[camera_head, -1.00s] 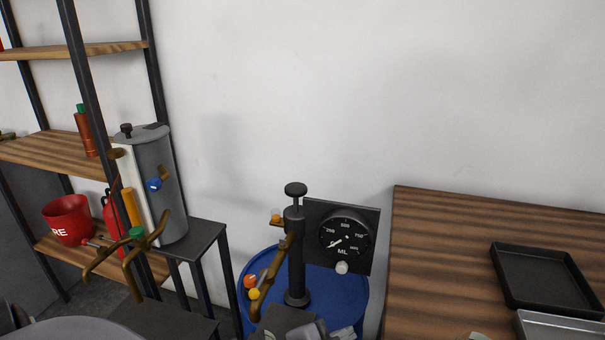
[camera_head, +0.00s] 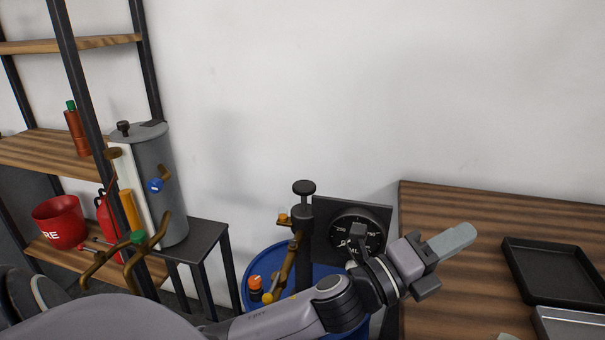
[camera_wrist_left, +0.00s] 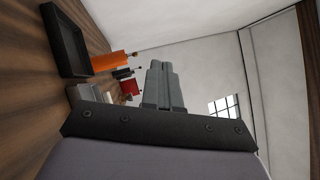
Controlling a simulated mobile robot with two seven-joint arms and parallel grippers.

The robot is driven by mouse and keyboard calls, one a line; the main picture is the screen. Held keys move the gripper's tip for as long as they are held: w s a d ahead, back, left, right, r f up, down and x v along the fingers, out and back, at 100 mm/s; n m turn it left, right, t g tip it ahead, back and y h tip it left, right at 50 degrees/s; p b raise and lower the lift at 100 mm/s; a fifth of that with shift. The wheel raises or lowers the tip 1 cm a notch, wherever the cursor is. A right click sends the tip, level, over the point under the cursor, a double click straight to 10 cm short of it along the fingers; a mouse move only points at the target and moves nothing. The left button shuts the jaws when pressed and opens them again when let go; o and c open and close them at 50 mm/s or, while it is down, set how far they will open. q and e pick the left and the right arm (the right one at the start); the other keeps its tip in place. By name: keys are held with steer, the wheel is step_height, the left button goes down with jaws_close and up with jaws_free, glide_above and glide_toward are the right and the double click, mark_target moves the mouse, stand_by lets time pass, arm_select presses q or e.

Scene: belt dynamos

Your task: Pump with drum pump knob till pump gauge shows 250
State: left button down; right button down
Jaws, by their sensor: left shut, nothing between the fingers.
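The drum pump knob (camera_head: 304,187) is a black round cap on top of the upright pump, which stands on a blue drum (camera_head: 258,270). The pump gauge (camera_head: 359,229) is a round black dial marked ML on a dark plate; my left arm partly covers its lower part, so I cannot read the needle surely. My left gripper (camera_head: 457,240) is shut and empty, to the right of the gauge and away from the knob, in front of the wooden table. Its closed fingers also show in the left wrist view (camera_wrist_left: 162,85). My right gripper is not in view.
A wooden table (camera_head: 450,215) with a black tray (camera_head: 555,272) lies at the right. At the left, a grey cylinder tank (camera_head: 160,190) with brass taps stands on a dark stand. A shelf holds a red bucket (camera_head: 58,222). Brass taps stick out beside the pump.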

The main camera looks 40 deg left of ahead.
arm_select(q)
steer(key=s+d+r+m+g+h, duration=0.1)
steer(key=d+r+m+g+h, duration=0.2)
steer(key=m, duration=0.6)
steer(key=d+m+g+h, duration=0.25)
steer(key=m+g, duration=0.35)
steer(key=m, duration=0.3)
steer(key=s+d+r+m+g+h, duration=0.1)
steer(key=r+m+g+h, duration=0.2)
steer(key=m, duration=0.5)
steer(key=w+a+f+m+g+y, duration=0.2)
steer(key=w+a+m+y, duration=0.1)
steer(key=a+m+y, duration=0.35)
steer(key=w+a+f+m+g+y, duration=0.1)
steer(key=w+a+f+m+y, duration=0.1)
steer(key=a+m+y, duration=0.5)
steer(key=s+a+r+y, duration=0.1)
steer(key=a+r+y, duration=0.1)
steer(key=a, duration=0.6)
steer(key=s+a+r+y, duration=0.1)
steer(key=a+r, duration=0.3)
steer(key=a, duration=0.4)
steer(key=s+a+r+g+y, duration=0.1)
steer(key=a+r+y, duration=0.2)
steer(key=a, duration=0.5)
steer(key=shift+s+a+y, duration=0.15)
steer(key=shift+s+y, duration=0.1)
steer(key=shift+y, duration=0.15)
